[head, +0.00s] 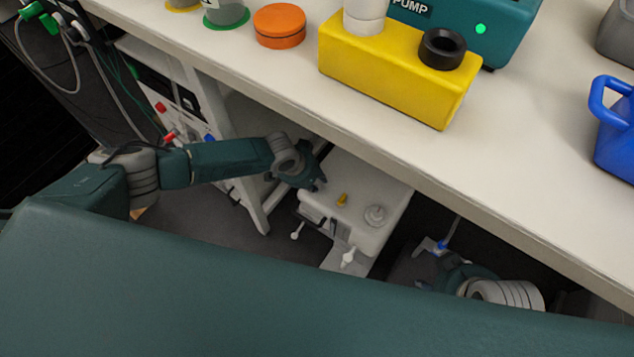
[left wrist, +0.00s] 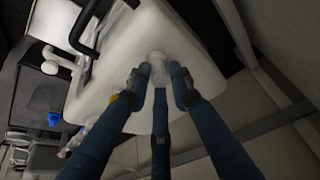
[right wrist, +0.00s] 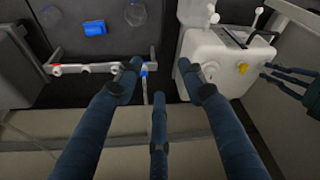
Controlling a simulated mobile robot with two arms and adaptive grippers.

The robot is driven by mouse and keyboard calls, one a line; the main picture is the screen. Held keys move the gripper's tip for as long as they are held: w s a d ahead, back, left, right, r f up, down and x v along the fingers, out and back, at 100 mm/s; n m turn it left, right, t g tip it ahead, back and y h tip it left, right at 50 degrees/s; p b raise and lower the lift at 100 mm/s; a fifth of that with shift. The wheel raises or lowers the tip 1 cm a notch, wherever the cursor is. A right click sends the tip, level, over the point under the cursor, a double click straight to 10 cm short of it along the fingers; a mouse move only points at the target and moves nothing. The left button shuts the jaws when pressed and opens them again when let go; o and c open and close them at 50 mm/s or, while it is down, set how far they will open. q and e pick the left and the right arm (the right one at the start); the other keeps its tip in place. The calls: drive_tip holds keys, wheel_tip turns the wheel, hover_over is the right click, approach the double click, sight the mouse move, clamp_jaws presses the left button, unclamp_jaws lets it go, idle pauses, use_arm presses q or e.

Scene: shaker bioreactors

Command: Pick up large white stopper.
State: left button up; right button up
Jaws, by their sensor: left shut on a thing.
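The large white stopper (left wrist: 157,58) shows between the fingertips of my left gripper (left wrist: 160,76) in the left wrist view. The fingers are closed around it. In the head view my left gripper (head: 317,184) is over the far-left end of the white box (head: 385,180), and its fingers hide the stopper there. I cannot tell whether the stopper is lifted off the box. My right gripper (right wrist: 160,72) is open and empty, beside the other end of the box.
A yellow piece (head: 342,199) and a round white cap (head: 375,215) are on the box top. A black handle (left wrist: 90,25) and white knobs are on its side. The table edge (head: 400,200) overhangs close by. A metal bar with a blue fitting (right wrist: 100,67) is near my right gripper.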

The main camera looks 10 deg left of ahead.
use_arm(q)
drive_tip(key=shift+w+r, duration=0.2)
drive_tip(key=shift+w, duration=0.05)
